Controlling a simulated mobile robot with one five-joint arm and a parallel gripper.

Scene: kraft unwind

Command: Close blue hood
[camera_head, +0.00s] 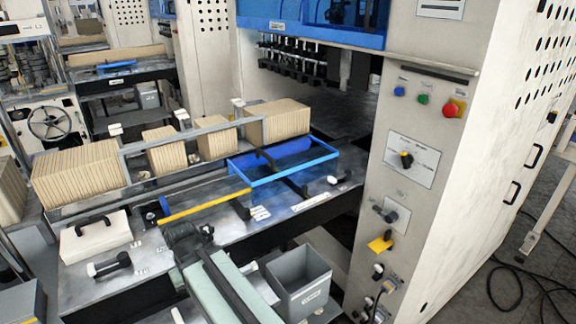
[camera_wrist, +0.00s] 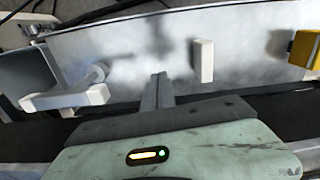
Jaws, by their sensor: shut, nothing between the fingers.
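A blue-framed hood (camera_head: 296,172) with a see-through panel sits over the metal deck in the middle of the head view. A yellow bar (camera_head: 205,206) runs along its left front side. Whether the frame lies flat or is tilted is hard to tell. My gripper (camera_head: 187,234) is at the deck's front edge, below the yellow bar and apart from it. In the wrist view my gripper (camera_wrist: 159,88) has its fingers together and empty, pointing at the metal deck. A yellow piece (camera_wrist: 304,50) shows at the right there.
Stacks of brown card (camera_head: 78,174) stand behind a rail. A white box with a black handle (camera_head: 95,236) and a black handle (camera_head: 109,265) are left of my arm. A grey bin (camera_head: 299,283) is at right, before the control panel (camera_head: 412,160). A white block (camera_wrist: 203,61) is close by.

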